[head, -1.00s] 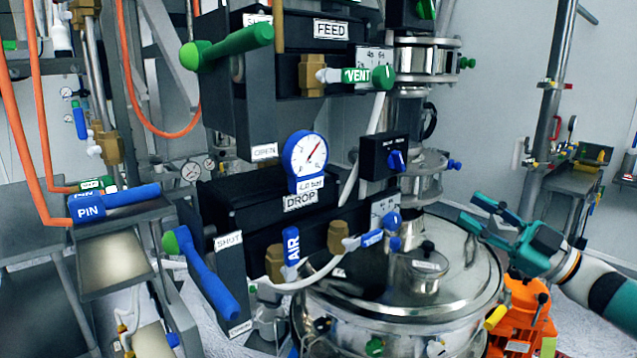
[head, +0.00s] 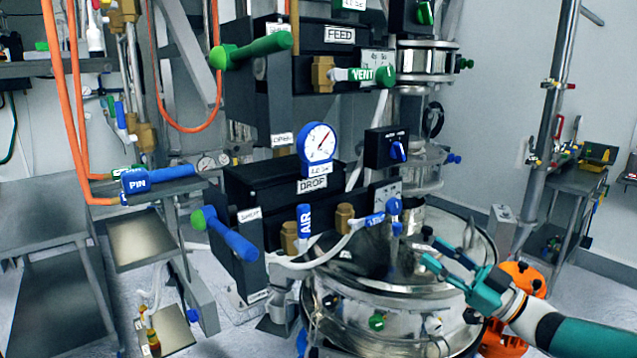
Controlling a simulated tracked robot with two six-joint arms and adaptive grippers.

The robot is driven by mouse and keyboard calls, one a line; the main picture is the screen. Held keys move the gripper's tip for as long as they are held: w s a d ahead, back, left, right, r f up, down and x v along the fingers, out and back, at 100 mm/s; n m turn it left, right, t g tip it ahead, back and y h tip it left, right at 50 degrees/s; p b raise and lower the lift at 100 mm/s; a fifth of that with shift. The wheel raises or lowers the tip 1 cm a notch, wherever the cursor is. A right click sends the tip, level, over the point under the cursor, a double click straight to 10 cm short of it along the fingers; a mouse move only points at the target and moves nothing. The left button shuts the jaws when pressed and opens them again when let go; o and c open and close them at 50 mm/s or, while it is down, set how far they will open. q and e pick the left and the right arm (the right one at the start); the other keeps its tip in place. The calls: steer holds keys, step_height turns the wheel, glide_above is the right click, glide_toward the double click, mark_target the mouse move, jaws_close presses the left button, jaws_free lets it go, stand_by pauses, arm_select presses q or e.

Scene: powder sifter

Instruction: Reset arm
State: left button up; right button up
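My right gripper (head: 447,270) comes in from the lower right in the head view. Its teal fingers are spread apart with nothing between them. In the picture it lies over the right part of the round steel sifter vessel (head: 385,285) and hides some of its lid. I cannot tell whether it touches the lid. My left gripper is not in view.
Left of the vessel stand the FEED block (head: 338,35) with a green lever (head: 250,50) and the DROP block (head: 262,180) with a blue lever (head: 232,235). A blue gauge (head: 317,150) sits between. Steel shelves (head: 40,210) stand at left.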

steer(key=s+a+f+m+h, duration=0.1)
steer(key=a+f+m+h, duration=0.25)
steer(key=f, duration=0.75)
steer(key=a+f+m+h, duration=0.2)
steer(key=f+m, duration=0.3)
steer(key=f, duration=0.5)
steer(key=s+a+f+m+h, duration=0.1)
steer(key=a+f+m+h, duration=0.25)
steer(key=f, duration=0.75)
steer(key=s+a+f+m+g+h, duration=0.15)
steer(key=s+f+g, duration=0.25)
steer(key=s+f, duration=0.5)
steer(key=s+f+m+g+h, duration=0.1)
steer(key=s+f+g, duration=0.3)
steer(key=s, duration=0.6)
steer(key=s+f+m+g+h, duration=0.1)
steer(key=s+f+g, duration=0.4)
steer(key=s, duration=0.6)
steer(key=shift+d+f, duration=0.35)
